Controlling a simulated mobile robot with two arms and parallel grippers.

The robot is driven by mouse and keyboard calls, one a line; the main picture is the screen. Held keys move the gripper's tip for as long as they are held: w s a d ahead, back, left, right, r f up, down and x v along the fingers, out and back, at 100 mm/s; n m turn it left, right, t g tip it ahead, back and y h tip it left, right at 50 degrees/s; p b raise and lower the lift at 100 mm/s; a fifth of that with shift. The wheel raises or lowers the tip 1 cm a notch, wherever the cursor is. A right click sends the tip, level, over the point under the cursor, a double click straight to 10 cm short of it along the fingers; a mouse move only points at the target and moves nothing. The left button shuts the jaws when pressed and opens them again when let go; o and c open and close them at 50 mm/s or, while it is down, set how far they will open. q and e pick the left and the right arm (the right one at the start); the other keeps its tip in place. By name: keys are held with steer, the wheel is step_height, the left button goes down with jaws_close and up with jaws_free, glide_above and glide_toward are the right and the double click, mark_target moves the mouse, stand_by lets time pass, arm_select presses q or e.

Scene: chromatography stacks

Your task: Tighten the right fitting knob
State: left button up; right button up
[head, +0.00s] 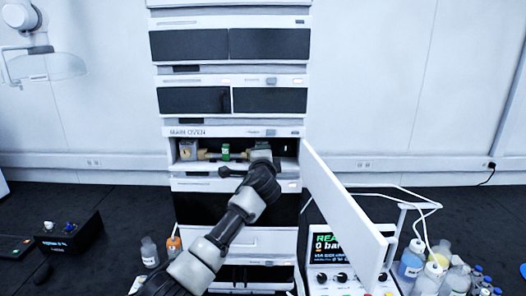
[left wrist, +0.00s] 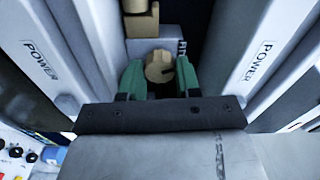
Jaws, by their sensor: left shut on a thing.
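The right fitting knob (left wrist: 158,68) is a round tan knob on a grey block (left wrist: 150,46), seen in the left wrist view. The green fingers of my left gripper (left wrist: 160,75) are closed on it, one on each side. In the head view my left gripper (head: 260,165) reaches into the right end of the open oven compartment and hides this knob. The left fitting knob (head: 186,152) shows at the compartment's left end. Between them lies a tan column with a green band (head: 226,152). My right gripper is not in view.
The oven door (head: 345,205) stands swung open close to the right of my left arm. A pressure display box (head: 345,255) and several bottles (head: 412,258) stand at the right. A black box (head: 70,230) is on the left bench.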

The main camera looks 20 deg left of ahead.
arm_select(q)
steer(key=m+p, duration=0.1)
steer(key=m, duration=0.2)
steer(key=shift+p, duration=0.3)
steer(key=shift+f+m, duration=0.1)
steer(key=shift+m, duration=0.2)
steer(key=o, duration=0.9)
steer(key=shift+o, duration=0.2)
steer(key=shift+d+f, duration=0.1)
